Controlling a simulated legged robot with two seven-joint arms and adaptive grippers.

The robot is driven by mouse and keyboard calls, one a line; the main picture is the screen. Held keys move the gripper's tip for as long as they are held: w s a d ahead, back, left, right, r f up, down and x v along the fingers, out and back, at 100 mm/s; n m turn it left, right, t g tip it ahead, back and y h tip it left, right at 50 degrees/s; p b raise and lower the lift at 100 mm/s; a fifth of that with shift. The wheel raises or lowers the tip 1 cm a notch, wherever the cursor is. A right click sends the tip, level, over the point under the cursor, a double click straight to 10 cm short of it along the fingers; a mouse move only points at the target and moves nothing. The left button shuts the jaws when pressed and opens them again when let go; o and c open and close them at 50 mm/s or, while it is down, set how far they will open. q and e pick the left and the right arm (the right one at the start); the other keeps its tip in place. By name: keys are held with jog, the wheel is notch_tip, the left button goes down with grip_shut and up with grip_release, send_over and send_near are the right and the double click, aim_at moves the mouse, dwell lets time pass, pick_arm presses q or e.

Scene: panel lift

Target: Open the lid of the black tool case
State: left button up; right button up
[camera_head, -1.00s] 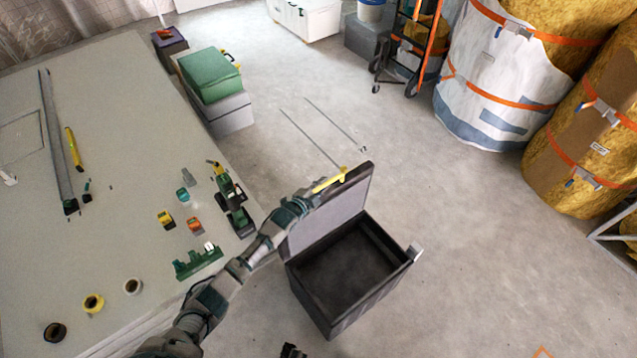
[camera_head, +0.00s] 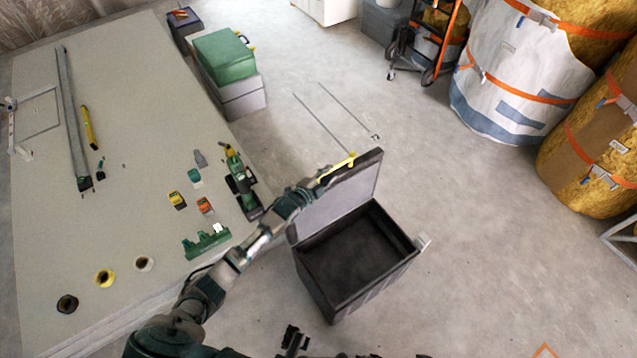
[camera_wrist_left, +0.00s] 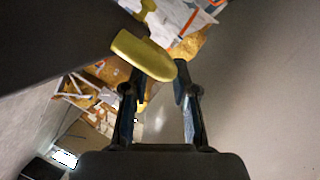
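The black tool case (camera_head: 398,274) stands on the floor with its lid (camera_head: 338,214) raised, grey inner face showing, and its dark inside looks empty. A yellow handle (camera_head: 338,167) sits at the lid's top edge. My left arm reaches behind the lid, and my left gripper (camera_head: 312,186) is at the handle. In the left wrist view my left gripper (camera_wrist_left: 160,80) has its fingers apart. The rounded end of the yellow handle (camera_wrist_left: 145,55) overlaps one fingertip and lies close to the other. A dark part at the bottom edge seems to be my right gripper (camera_head: 293,340), mostly cut off.
A large table (camera_head: 130,190) on the left bears tools, tape rolls and a green drill (camera_head: 242,185). A green case (camera_head: 224,56) stands on a grey box behind. Wrapped rolls (camera_head: 515,75) stand at upper right. The floor right of the case is clear.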

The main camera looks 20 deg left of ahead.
pick_arm(q)
jog(key=v, duration=0.8)
jog(key=shift+s+d+r, duration=0.25)
jog(key=shift+s, duration=0.05)
jog(key=shift+f, duration=0.1)
